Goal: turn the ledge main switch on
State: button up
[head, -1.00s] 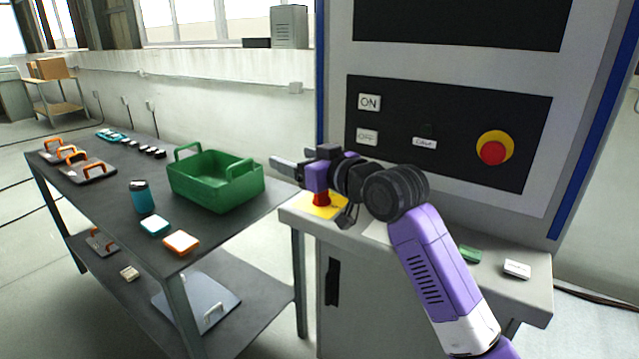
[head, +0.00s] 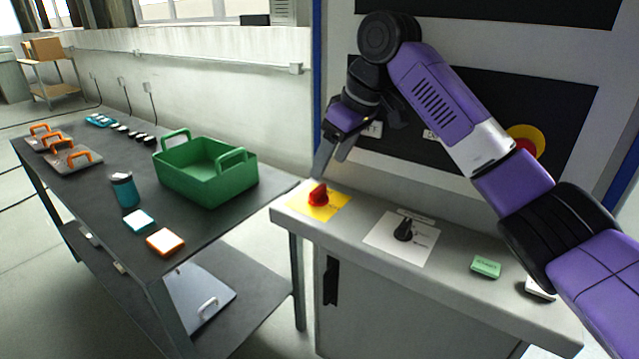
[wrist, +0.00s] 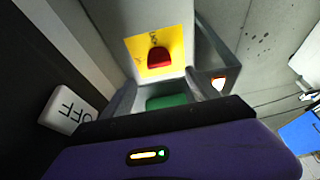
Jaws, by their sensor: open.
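The ledge main switch is a red rotary knob (head: 318,194) on a yellow plate (head: 333,208) at the left end of the grey ledge. In the wrist view the red knob (wrist: 159,57) sits on its yellow plate (wrist: 178,40), ahead of the fingers. My gripper (head: 328,168) is open, points down and is just above the knob, apart from it. It also shows in the wrist view (wrist: 165,85), with nothing held between its fingers. Marks on the plate are too small to read.
A black rotary knob (head: 404,230) on a white plate stands right of the switch, with a green block (head: 486,267) further right. The control panel (head: 480,90) rises behind the ledge. A table (head: 90,215) with a green crate (head: 208,192) stands left.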

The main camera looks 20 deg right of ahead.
aim_at(319, 189)
jog(key=x, duration=0.7)
jog(key=shift+f, duration=0.45)
jog(key=shift+s, duration=0.1)
jog(key=c, duration=1.4)
jog(key=shift+o, duration=0.2)
